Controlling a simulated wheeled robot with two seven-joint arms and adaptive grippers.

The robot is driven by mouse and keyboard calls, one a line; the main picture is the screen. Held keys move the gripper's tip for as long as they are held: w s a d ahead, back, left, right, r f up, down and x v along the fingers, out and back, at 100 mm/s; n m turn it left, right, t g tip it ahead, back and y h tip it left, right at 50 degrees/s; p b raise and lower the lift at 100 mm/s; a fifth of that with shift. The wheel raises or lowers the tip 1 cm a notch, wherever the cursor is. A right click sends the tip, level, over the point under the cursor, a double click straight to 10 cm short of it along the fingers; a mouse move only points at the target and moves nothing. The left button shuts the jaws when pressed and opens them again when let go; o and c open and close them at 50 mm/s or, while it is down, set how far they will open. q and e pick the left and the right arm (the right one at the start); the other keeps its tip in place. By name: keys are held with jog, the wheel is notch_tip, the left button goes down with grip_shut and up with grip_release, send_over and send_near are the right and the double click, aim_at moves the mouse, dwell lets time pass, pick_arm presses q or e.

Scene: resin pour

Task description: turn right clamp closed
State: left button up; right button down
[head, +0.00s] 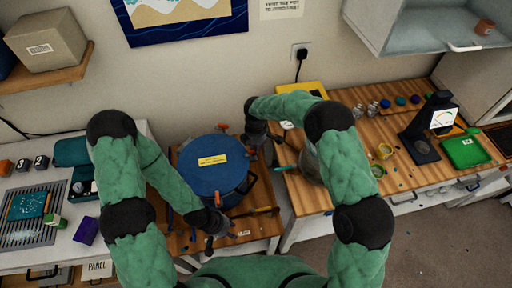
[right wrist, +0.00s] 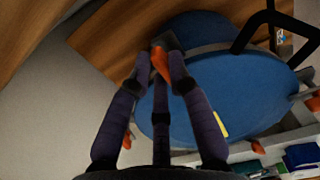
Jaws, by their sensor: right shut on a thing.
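The blue round pressure pot (head: 214,170) stands on the wooden top, its blue lid carrying a yellow label and orange-handled clamps around the rim. My right gripper (head: 266,150) is at the pot's right back side. In the right wrist view, its fingertips (right wrist: 161,66) are shut on the orange handle of the right clamp (right wrist: 160,62), beside the lid's edge. Another orange clamp handle (head: 222,127) shows at the back of the lid. My left gripper (head: 212,222) is low at the pot's front; its fingers are too small and dark to read.
A screwdriver-like tool (head: 258,211) lies in front of the pot. A purple box (head: 86,230) is at left.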

dwell(0.5)
jog(key=c, duration=1.1)
grip_release()
jog(key=shift+c, duration=0.2)
notch_tip(320, 180, up, 12)
